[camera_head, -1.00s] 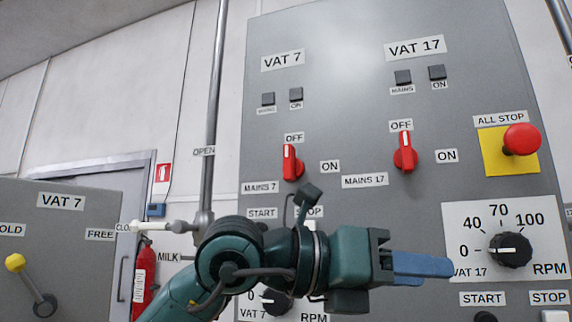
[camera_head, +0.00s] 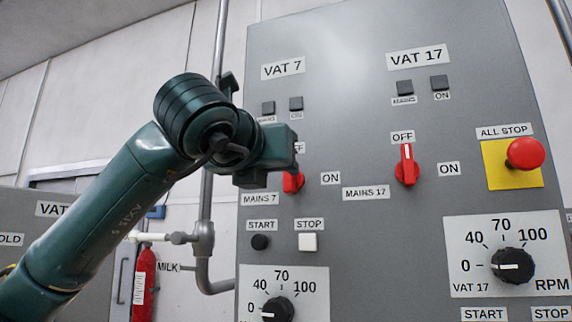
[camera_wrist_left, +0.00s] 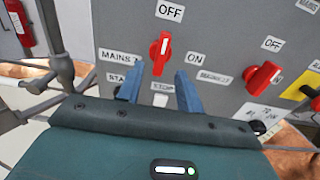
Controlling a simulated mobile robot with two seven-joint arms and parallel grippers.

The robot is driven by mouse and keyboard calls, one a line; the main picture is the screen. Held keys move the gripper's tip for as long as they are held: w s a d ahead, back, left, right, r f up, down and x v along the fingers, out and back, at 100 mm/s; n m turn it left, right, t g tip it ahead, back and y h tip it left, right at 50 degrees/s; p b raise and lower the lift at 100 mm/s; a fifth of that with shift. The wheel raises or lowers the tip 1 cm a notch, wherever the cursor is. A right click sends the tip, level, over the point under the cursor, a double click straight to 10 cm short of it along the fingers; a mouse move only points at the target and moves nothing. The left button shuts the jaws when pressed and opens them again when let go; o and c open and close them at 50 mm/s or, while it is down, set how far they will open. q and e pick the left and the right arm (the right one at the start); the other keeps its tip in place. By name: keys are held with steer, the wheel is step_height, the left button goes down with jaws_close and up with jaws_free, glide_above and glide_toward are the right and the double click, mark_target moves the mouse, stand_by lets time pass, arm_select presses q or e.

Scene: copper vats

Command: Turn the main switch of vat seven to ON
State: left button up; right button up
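The red main switch of vat 7 (camera_head: 293,183) is on the grey panel, mostly hidden behind my left arm in the head view. In the left wrist view the switch (camera_wrist_left: 160,53) shows whole, its white mark pointing up to the OFF label (camera_wrist_left: 170,11). The ON label (camera_wrist_left: 193,56) is to its right and the MAINS 7 label to its left. My left gripper (camera_wrist_left: 158,84) is open and empty, its two blue fingers aimed at the panel. The switch appears between and just beyond the fingertips. The fingers are hidden in the head view. My right gripper is not in view.
A similar red MAINS 17 switch (camera_head: 407,168) is to the right, pointing to OFF. The red ALL STOP button (camera_head: 525,153) is farther right. START (camera_head: 260,242) and STOP (camera_head: 307,242) buttons and an RPM dial (camera_head: 277,309) lie below. A pipe (camera_head: 205,215) runs at the left.

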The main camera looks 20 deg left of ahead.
mark_target(287, 175)
arm_select(q)
steer(key=shift+w+d+p, duration=0.15)
steer(key=shift+w+p, duration=0.7)
steer(key=shift+w, duration=1.95)
steer(key=shift+c, duration=0.5)
jaws_close()
